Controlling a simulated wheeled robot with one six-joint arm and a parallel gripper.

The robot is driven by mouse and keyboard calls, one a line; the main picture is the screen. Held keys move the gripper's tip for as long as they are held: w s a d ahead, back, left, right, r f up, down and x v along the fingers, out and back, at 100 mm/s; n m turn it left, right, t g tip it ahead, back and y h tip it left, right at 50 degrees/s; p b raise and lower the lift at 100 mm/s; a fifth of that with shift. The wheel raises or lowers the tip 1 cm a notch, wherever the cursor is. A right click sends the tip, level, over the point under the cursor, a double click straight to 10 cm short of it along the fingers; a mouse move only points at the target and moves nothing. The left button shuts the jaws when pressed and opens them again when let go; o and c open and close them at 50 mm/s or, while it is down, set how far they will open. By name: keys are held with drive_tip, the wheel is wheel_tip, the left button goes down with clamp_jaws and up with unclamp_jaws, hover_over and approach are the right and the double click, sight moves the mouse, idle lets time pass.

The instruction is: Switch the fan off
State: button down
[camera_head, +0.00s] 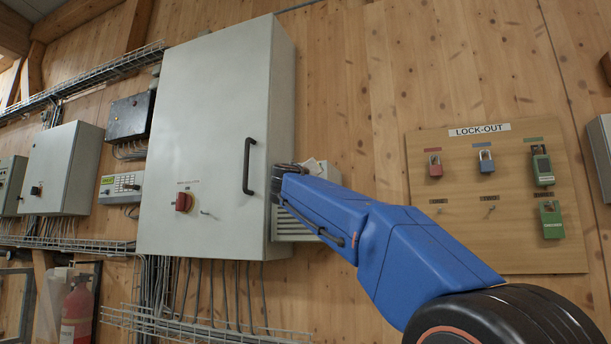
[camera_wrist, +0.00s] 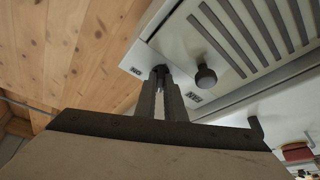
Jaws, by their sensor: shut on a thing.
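In the wrist view my gripper (camera_wrist: 160,84) has its two fingers close together at the face of a pale louvred box (camera_wrist: 172,45). They are shut on a small dark switch between two small labels. The fingertips hide most of it, so its position cannot be read. A black round knob (camera_wrist: 206,76) sits on the same face, just right of the fingers and apart from them. In the head view my gripper (camera_head: 284,172) is at the right side of the big grey cabinet (camera_head: 205,120), and my blue arm partly covers the louvred box (camera_head: 290,232).
The cabinet carries a black handle (camera_head: 248,166) close left of my gripper and a red rotary switch (camera_head: 184,202). A lock-out board (camera_head: 470,235) with padlocks hangs at right. A fire extinguisher (camera_head: 76,312) stands lower left. Bare wood wall lies above my arm.

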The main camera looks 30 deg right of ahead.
drive_tip(key=shift+n+y, duration=0.4)
drive_tip(key=shift+n, duration=0.2)
drive_tip(key=c, duration=1.8)
unclamp_jaws()
drive_tip(key=shift+c, duration=0.2)
drive_tip(key=v, duration=1.7)
drive_tip(key=shift+f, duration=0.35)
drive_tip(key=shift+s, duration=0.1)
